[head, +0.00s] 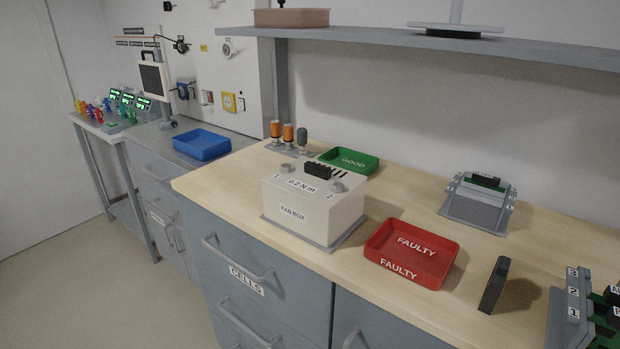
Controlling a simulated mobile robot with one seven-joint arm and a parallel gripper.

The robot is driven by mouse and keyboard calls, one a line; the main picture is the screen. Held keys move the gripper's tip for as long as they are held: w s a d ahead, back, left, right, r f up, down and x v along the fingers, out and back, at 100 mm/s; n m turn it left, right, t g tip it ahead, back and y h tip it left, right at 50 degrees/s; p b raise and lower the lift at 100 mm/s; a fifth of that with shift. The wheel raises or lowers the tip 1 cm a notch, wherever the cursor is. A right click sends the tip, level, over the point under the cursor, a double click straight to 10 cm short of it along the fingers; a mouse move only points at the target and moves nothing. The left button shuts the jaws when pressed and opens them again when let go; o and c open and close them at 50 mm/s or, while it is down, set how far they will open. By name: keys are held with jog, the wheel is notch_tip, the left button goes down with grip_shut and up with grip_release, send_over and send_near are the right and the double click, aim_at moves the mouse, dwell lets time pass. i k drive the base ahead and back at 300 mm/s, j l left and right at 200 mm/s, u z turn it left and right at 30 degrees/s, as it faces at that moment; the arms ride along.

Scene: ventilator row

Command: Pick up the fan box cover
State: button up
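The fan box (306,215) is a white box labelled "FAN BOX", standing on a grey base plate on the wooden bench top, near its front edge. Its cover (296,184) is the white top, marked "0.2 N m", and appears to sit closed on the box. The cover has two round grey knobs or screws, numbered 1 and 2, at its left and right. A black ribbed block (317,171) and dark slots lie toward its back. I cannot tell where cover and box part. My gripper is not in view.
A red "FAULTY" tray (371,245) stands right of the box, and a green "GOOD" tray (366,171) behind it. Orange-topped drivers (288,134) stand behind left. A dark upright block (494,286) and a grey stand (474,211) are further right. A shelf (400,39) overhangs the bench.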

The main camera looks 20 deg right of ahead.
aim_at(311, 180)
jog(key=j+z, duration=0.2)
jog(key=z, duration=0.25)
jog(key=i+z, duration=0.3)
jog(key=i+j+z, duration=0.1)
jog(key=z, duration=0.2)
jog(key=i, duration=0.05)
